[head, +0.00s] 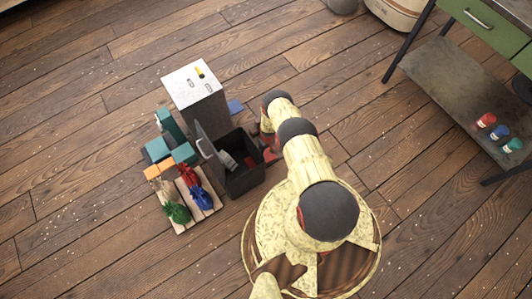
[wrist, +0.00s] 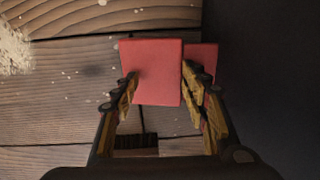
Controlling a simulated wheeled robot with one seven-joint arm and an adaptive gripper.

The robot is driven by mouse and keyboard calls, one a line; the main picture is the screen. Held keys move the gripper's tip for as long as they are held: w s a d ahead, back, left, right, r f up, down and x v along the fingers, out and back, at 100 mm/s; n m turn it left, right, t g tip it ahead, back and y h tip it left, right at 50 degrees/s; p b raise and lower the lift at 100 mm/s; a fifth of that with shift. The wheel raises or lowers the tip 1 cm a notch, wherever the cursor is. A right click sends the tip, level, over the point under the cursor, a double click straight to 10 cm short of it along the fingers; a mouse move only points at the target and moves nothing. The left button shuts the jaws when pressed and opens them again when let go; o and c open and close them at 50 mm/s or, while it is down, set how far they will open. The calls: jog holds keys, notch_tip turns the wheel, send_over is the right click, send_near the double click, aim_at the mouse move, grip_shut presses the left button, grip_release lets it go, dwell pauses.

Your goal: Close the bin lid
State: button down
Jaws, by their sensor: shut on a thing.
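The black bin (head: 245,181) stands on the wooden floor left of my arm. Its grey lid (head: 208,147) is open, standing up and tilted on the bin's left side. Something pale and something reddish show inside the bin. My gripper (wrist: 157,88) is shut on a red block (wrist: 151,72), with one finger on each side of it. In the head view my gripper is low at the bin's right side, mostly hidden by my arm. A dark surface, likely the bin's wall, fills the right of the wrist view.
A second red block (wrist: 204,58) lies just behind the held one. A tall grey cabinet with a white top (head: 190,84) stands behind the bin. Floor lies free at front left.

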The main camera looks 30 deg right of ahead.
jog(key=shift+s+f, duration=0.4)
jog(key=shift+f, duration=0.3)
jog(key=c, duration=1.4)
grip_release()
jog(key=shift+o, duration=0.9)
jog(key=shift+f, duration=0.15)
jog(key=o, duration=0.5)
jog(key=shift+c, duration=0.2)
jog(key=shift+o, duration=1.2)
jog(key=shift+r, duration=0.45)
jog(key=shift+o, duration=0.4)
jog(key=shift+w+r, duration=0.1)
jog(key=shift+r, duration=0.25)
notch_tip(320, 180, up, 11)
jog(key=shift+w+d, duration=0.2)
jog(key=shift+d, duration=0.25)
jog(key=shift+f, duration=0.1)
